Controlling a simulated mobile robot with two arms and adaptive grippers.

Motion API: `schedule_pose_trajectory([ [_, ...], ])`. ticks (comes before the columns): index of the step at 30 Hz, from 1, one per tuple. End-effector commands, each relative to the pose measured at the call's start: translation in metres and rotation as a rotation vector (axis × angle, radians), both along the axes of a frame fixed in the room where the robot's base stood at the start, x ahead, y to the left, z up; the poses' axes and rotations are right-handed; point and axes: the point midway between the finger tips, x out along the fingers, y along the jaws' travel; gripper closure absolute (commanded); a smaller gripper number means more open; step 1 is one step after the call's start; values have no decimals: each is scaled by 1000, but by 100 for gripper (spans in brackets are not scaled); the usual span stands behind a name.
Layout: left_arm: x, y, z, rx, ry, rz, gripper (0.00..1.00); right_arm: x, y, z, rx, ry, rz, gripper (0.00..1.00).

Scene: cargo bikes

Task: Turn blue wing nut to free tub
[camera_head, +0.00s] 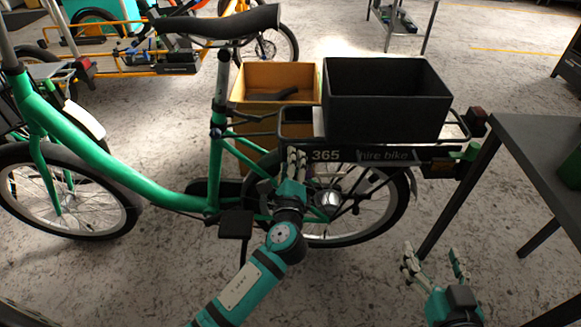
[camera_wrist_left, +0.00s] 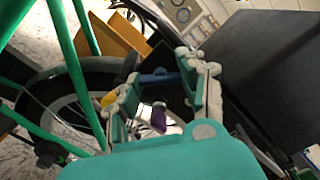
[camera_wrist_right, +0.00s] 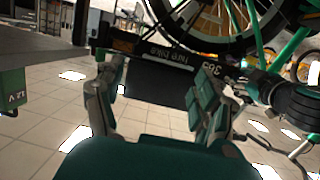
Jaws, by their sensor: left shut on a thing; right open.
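The black tub (camera_head: 385,118) sits on the rear rack of the green bike, above the "365 hire bike" panel (camera_head: 360,155). In the left wrist view the tub (camera_wrist_left: 275,60) fills the upper right. My left gripper (camera_head: 296,158) is at the rack's left end, below and left of the tub. In its wrist view the fingers are shut on the blue wing nut (camera_wrist_left: 158,77), which spans between them. A purple piece (camera_wrist_left: 158,118) and a yellow piece (camera_wrist_left: 108,99) show nearby. My right gripper (camera_head: 435,258) is open and empty, low and right of the rear wheel.
A dark table (camera_head: 540,135) stands close on the right, its leg near my right gripper. A yellow-orange box (camera_head: 270,80) stands behind the bike. The bike's saddle (camera_head: 225,22) and green frame (camera_head: 90,150) lie to the left. Open floor shows in front of the bike.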

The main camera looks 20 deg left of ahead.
Motion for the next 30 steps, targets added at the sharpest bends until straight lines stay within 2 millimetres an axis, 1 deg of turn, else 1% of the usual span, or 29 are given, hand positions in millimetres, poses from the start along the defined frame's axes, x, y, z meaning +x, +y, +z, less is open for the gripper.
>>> schedule_pose_trajectory([
  [1,-1,2,-5,-45,-8,7,91,3,2,6,14,-53,4,28],
  [8,-1,2,-6,-257,-66,8,91,9,11,53,80,-314,21,28],
  [12,-1,1,-7,-379,-101,8,91,6,14,81,121,-471,29,28],
  [18,-1,1,-7,-529,-144,8,91,-6,16,114,175,-664,39,28],
  [24,-1,1,-7,-638,-174,9,91,-19,15,136,214,-802,45,28],
  [30,-1,1,-7,-700,-191,8,91,-28,14,148,236,-880,49,28],
])
